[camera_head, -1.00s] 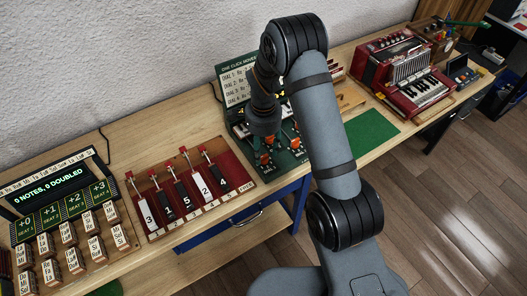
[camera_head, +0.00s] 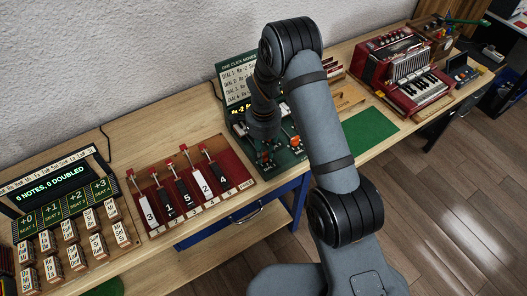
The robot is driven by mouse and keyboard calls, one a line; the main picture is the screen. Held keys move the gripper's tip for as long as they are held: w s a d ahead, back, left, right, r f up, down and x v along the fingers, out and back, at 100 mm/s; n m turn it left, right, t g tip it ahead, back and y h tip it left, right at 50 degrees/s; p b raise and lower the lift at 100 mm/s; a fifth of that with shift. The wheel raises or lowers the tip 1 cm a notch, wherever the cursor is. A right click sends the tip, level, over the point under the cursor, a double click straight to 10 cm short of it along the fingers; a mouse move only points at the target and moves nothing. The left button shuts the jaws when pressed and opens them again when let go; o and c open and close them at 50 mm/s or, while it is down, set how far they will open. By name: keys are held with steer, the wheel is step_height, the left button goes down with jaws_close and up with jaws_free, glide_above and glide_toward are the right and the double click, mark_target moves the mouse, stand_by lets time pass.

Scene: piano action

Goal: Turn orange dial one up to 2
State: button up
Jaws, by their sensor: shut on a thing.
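The dark green dial unit (camera_head: 236,133) stands on the bench with several orange dials on its face. One orange dial (camera_head: 295,141) shows to the right of my gripper. My gripper (camera_head: 265,150) points down at the left part of the unit and is shut on an orange dial there. The gripper and arm hide most of that dial, so its setting and number cannot be read. A card (camera_head: 236,80) headed "ONE CLICK MOVES" stands at the back of the unit, partly hidden by my arm. A yellow readout (camera_head: 238,109) shows below it, too small to read fully.
A red lever board (camera_head: 190,190) with numbered keys stands to the left. A note board (camera_head: 65,195) reading "0 NOTES, 0 DOUBLED" is farther left. A green mat (camera_head: 370,130) and a red accordion (camera_head: 405,75) lie to the right.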

jaws_close()
steer(key=shift+n+b, duration=0.3)
steer(key=shift+b, duration=0.1)
steer(key=shift+f+n+b, duration=0.15)
steer(key=shift+n+b, duration=0.7)
steer(key=shift+n, duration=0.15)
steer(key=n+b, duration=0.3)
steer(key=n, duration=0.2)
steer(key=n+b, duration=0.2)
steer(key=n, duration=0.3)
steer(key=shift+n, duration=0.4)
steer(key=shift+r+n+b, duration=0.2)
steer(key=shift+n+b, duration=0.15)
steer(key=shift+n, duration=1.85)
